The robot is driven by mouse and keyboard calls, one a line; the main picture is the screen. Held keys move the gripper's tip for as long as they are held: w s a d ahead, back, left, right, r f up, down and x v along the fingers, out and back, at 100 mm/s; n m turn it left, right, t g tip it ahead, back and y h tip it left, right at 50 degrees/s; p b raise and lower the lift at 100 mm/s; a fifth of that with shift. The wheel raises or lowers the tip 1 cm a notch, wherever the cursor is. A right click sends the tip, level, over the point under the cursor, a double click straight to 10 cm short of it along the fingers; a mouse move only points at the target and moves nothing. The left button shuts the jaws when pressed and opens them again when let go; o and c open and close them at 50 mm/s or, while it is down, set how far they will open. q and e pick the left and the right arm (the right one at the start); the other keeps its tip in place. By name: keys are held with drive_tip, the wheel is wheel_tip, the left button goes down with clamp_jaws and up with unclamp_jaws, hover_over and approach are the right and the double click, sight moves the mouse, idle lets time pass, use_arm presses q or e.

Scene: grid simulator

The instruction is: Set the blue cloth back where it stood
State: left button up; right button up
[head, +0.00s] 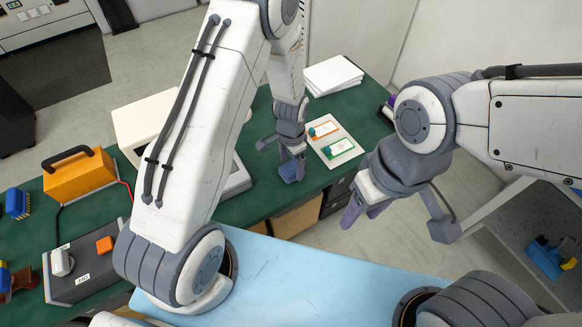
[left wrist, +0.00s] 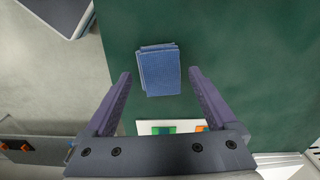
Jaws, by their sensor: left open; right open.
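The blue cloth (head: 287,175) lies folded on the green table top (head: 250,205), near its front edge. It also shows in the left wrist view (left wrist: 160,72), flat on the green surface, just beyond and between the fingertips. My left gripper (head: 291,158) is open right over the cloth, which it partly hides in the head view. In the left wrist view its two fingers (left wrist: 160,78) stand apart with nothing held. My right gripper (head: 362,208) is open and empty, in front of the table and away from the cloth.
A white board (head: 346,145) with orange and green labels lies right of the cloth. A white stack (head: 332,74) stands behind it. An orange case (head: 80,177) and a grey box (head: 80,270) stand at left. A light blue surface (head: 300,275) is in front.

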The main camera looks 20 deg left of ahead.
sight(292, 170)
use_arm(q)
drive_tip(key=s+d+r, duration=0.3)
drive_tip(key=s+r, duration=0.1)
drive_tip(key=r, duration=0.5)
drive_tip(key=s+d+r, duration=0.4)
drive_tip(key=r, duration=0.4)
drive_tip(key=s+r, duration=0.3)
drive_tip(key=s, duration=0.4)
drive_tip(key=s+d+r+n+h, duration=0.1)
drive_tip(key=s+r, duration=0.3)
drive_tip(key=s, duration=0.4)
drive_tip(key=shift+r+b, duration=0.15)
drive_tip(key=shift+b, duration=0.2)
